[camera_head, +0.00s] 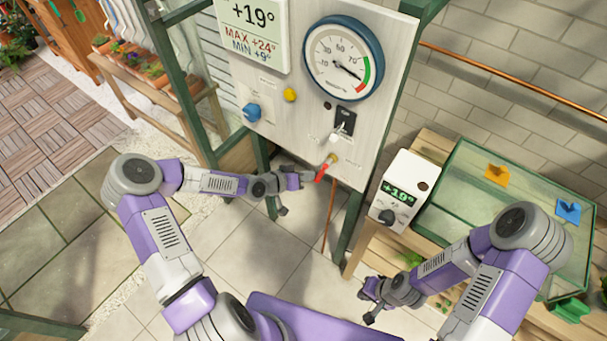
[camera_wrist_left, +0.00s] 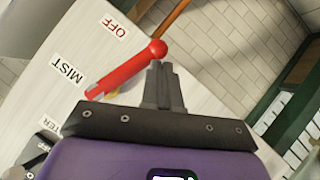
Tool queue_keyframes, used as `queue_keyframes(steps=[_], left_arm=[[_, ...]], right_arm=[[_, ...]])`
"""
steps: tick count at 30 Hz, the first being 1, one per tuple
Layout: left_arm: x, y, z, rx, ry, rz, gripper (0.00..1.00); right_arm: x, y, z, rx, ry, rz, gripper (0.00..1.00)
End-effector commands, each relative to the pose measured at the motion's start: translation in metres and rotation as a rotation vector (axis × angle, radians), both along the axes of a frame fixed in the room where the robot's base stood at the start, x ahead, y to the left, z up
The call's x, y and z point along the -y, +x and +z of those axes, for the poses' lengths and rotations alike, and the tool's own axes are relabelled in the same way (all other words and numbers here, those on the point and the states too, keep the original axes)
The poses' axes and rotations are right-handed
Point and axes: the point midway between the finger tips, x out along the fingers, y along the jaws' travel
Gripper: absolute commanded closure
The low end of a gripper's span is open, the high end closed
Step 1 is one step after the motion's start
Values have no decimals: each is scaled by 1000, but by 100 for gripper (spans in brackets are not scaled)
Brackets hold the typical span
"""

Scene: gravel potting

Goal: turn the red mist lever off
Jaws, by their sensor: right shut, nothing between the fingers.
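The red mist lever (camera_head: 325,168) sits low on the pale control panel, slanting down and left from its brass pivot. In the left wrist view the red lever (camera_wrist_left: 125,70) ends in a round knob, with a MIST label (camera_wrist_left: 67,70) and an OFF label (camera_wrist_left: 115,26) on the panel beside it. My left gripper (camera_head: 308,177) is at the lever's lower end. Its fingers (camera_wrist_left: 160,72) look shut together, with tips right by the knob; I cannot tell whether they touch. My right gripper (camera_head: 368,306) is shut and empty, low and away from the panel.
The panel (camera_head: 270,85) also carries a round gauge (camera_head: 343,58), a blue knob (camera_head: 251,112), a yellow knob (camera_head: 290,94) and a black switch (camera_head: 345,121). A white thermostat box (camera_head: 404,190) and a glass tank (camera_head: 480,165) stand on a wooden bench at right.

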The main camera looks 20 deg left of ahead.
Motion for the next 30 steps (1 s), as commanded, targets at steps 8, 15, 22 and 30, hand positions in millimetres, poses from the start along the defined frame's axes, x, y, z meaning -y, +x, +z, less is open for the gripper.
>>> queue_keyframes(steps=[8, 15, 22, 30], left_arm=[[10, -3, -8, 1, 2, -3, 100], [13, -5, -11, -1, 2, 0, 100], [15, -6, -12, -3, 2, 0, 100], [14, -6, -13, -5, 2, -1, 100]], right_arm=[[0, 0, -13, 0, 0, 0, 100], [0, 0, -17, 0, 0, 0, 100], [0, 0, -17, 0, 0, 0, 100], [0, 0, -17, 0, 0, 0, 100]])
